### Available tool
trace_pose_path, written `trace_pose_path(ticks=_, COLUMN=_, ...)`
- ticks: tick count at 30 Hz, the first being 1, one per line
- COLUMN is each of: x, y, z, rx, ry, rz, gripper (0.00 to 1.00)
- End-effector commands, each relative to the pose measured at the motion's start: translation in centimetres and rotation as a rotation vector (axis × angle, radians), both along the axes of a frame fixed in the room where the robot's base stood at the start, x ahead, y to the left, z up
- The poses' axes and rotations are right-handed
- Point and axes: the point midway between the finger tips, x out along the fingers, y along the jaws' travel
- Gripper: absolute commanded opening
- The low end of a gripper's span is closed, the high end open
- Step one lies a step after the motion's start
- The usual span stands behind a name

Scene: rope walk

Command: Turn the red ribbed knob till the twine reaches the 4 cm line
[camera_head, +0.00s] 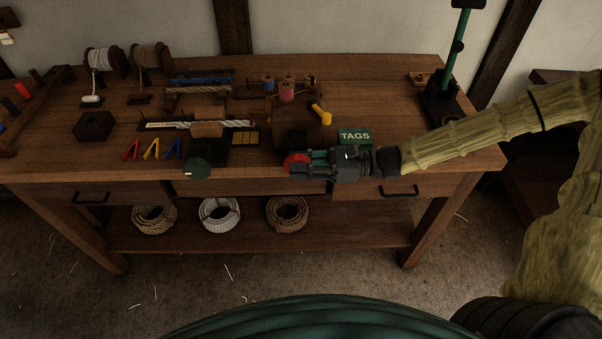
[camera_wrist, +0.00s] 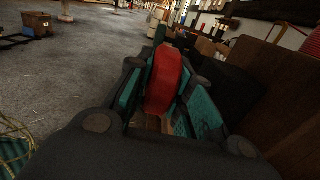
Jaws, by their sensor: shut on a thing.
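The red knob (camera_head: 297,163) sits at the front edge of the workbench, right of the middle. In the wrist view the red knob (camera_wrist: 166,80) stands between the two green finger pads. My gripper (camera_head: 307,162) comes in from the right and is shut on the knob. The knob's ribs are too dark to make out clearly. Behind it is a dark block with a yellow lever (camera_head: 320,115). A pale strip with twine (camera_head: 195,125) lies left of it on the bench; I cannot read its lines or tell where the twine ends.
A green TAGS box (camera_head: 355,136) stands just behind my gripper. A dark green round knob (camera_head: 197,169) is at the front edge to the left. Spools, coloured clips and a green post (camera_head: 459,45) stand around the bench. Rope coils lie on the lower shelf.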

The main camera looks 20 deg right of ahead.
Motion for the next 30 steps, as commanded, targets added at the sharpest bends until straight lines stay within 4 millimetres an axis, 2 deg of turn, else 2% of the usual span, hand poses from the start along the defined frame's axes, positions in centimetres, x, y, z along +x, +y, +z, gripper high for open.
trace_pose_path(ticks=1, x=-0.08, y=-0.04, z=-0.75, rx=0.016, ry=-0.002, rz=-0.001, gripper=0.0)
trace_pose_path(ticks=12, x=-0.08, y=0.01, z=-0.42, rx=0.091, ry=-0.023, rz=0.0, gripper=0.0)
trace_pose_path(ticks=26, x=-0.07, y=0.02, z=-0.26, rx=0.1, ry=-0.026, rz=0.0, gripper=0.0)
trace_pose_path(ticks=27, x=-0.07, y=0.02, z=-0.26, rx=0.1, ry=-0.026, rz=0.0, gripper=0.23)
trace_pose_path(ticks=28, x=-0.07, y=0.02, z=-0.26, rx=0.1, ry=-0.026, rz=0.0, gripper=0.29)
trace_pose_path(ticks=30, x=-0.06, y=0.02, z=-0.23, rx=0.1, ry=-0.026, rz=0.0, gripper=0.3)
